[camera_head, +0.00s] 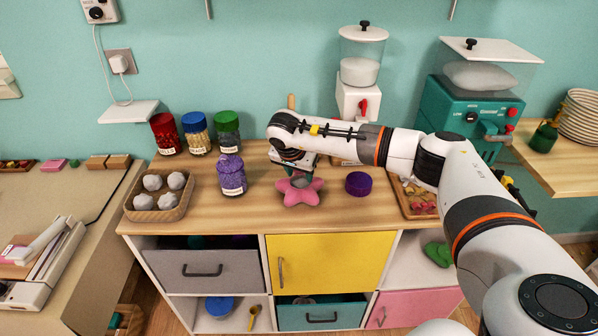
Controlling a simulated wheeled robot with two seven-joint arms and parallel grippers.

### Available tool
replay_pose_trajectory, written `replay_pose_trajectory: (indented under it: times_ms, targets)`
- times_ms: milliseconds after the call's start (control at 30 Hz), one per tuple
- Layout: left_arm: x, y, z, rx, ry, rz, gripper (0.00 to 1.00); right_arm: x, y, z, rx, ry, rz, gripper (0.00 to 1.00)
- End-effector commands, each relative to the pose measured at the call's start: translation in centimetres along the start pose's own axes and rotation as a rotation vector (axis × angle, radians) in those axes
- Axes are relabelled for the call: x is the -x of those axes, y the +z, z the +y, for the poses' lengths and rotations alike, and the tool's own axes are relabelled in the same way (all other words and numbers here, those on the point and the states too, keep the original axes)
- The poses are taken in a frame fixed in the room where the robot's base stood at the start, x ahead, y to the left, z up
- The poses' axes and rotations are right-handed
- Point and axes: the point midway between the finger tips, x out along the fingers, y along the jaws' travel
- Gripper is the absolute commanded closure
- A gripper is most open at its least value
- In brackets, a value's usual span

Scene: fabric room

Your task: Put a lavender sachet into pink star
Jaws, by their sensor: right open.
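The pink star (303,195) lies on the wooden top of the cabinet, near its front edge. My right gripper (300,174) points down just above the star and is open. A small greyish patch shows at the star's middle below the fingers; I cannot tell if it is a sachet or an opening. A jar with purple contents (232,178) stands to the left of the star, apparently without a lid. A purple lid (358,184) lies to the right of the star. My left gripper is out of view.
A wooden tray (139,215) of several grey-white balls sits at the left. Red (165,134), blue-lidded (196,133) and green-lidded (228,132) jars stand behind. A white dispenser (355,101) stands at the back. Bare wood lies between star and lid.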

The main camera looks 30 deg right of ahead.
Motion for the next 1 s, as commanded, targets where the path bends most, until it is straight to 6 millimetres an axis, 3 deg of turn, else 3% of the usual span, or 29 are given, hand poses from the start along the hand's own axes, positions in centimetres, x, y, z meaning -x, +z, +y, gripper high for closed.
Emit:
replay_pose_trajectory:
  times_ms: [167, 600, 800, 1000]
  targets:
    - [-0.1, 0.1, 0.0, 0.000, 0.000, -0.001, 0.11, 1.5, 0.0, 0.1, -0.001, 0.004, -0.001, 0.55]
    - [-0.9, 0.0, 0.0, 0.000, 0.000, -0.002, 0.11, 10.1, 0.0, 0.1, 0.000, 0.004, -0.001, 0.55]
    - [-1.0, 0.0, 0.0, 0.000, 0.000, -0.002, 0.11, 11.8, 0.0, 0.0, 0.000, 0.001, 0.000, 0.55]
    - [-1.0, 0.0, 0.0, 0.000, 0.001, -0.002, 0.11, 12.0, 0.0, 0.0, 0.000, 0.000, 0.000, 0.55]
